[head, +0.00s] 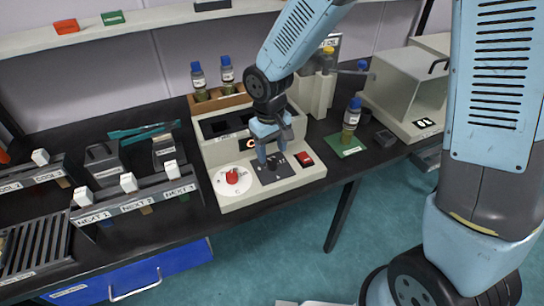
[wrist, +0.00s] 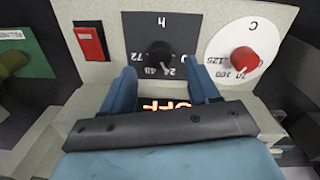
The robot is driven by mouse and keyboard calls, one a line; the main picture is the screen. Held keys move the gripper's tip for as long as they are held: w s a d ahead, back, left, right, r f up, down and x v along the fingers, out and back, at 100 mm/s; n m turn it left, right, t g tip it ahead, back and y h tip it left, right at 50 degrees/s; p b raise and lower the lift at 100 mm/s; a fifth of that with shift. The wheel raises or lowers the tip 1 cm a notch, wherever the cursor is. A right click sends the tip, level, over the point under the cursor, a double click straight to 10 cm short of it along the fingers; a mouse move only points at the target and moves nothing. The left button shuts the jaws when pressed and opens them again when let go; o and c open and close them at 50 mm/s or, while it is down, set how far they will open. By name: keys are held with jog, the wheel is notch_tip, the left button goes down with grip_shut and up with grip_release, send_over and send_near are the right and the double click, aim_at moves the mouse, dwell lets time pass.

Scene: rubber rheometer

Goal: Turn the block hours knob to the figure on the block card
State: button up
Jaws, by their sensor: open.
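The block hours knob (wrist: 160,55) is a small black knob on a dark plate marked H, with 24, 48 and 72 around it, upside down in the wrist view. In the head view my gripper (head: 268,160) hangs over the dark plate (head: 272,175) and hides the knob. I cannot make out a block card with a legible figure.
A red knob (wrist: 244,60) on a white C dial and a red switch (wrist: 90,42) flank the plate. A lit display (wrist: 165,105) reads OFF. Bottles (head: 198,77) stand behind; another (head: 351,118) stands right on a green mat (head: 346,148).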

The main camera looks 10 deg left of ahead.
aim_at(271, 162)
notch_tip(271, 162, up, 10)
jog(key=shift+a+f, duration=0.15)
jog(key=shift+f, duration=0.1)
jog(key=shift+s, duration=0.1)
dwell(0.4)
jog(key=d+r+m+t, duration=0.1)
jog(key=d+r+m, duration=0.1)
jog(key=d+r, duration=0.45)
jog(key=d+r+m+t, duration=0.2)
jog(key=d+r, duration=0.2)
jog(key=d, duration=0.6)
jog(key=s+d+r+m+t, duration=0.1)
jog(key=s+d+r+m, duration=0.1)
jog(key=s+d, duration=0.3)
jog(key=s+d+r+m+t, duration=0.1)
jog(key=s+d+r, duration=0.3)
jog(key=d, duration=0.6)
jog(key=shift+s+m, duration=0.8)
jog(key=shift+m, duration=0.1)
